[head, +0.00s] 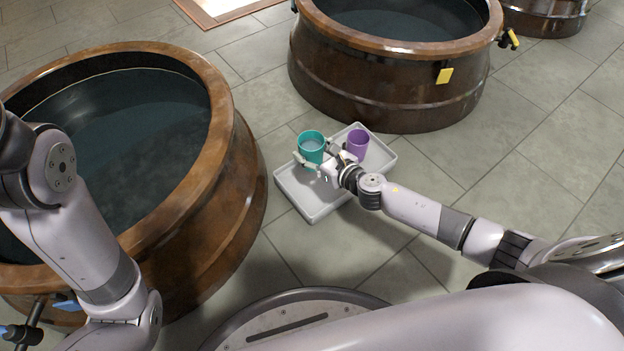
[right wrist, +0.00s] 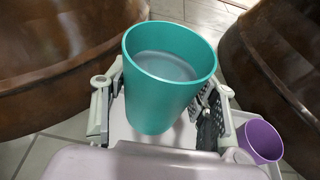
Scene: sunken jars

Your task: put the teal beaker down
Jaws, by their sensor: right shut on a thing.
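The teal beaker (head: 311,146) is upright between the fingers of my right gripper (head: 318,160), over the left part of a grey tray (head: 310,207). In the right wrist view the teal beaker (right wrist: 165,85) has a finger on each side, and my right gripper (right wrist: 158,100) is shut on it. I cannot tell whether its base touches the tray. Its inside looks pale, perhaps with liquid. A purple beaker (head: 357,142) stands upright on the tray to the right; it also shows in the right wrist view (right wrist: 262,140).
A large brown jar (head: 215,190) with dark liquid stands left of the tray. Another (head: 390,90), with a yellow tag (head: 445,76), stands behind it. A third (head: 545,18) is at the top right. The tiled floor (head: 540,150) to the right is clear.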

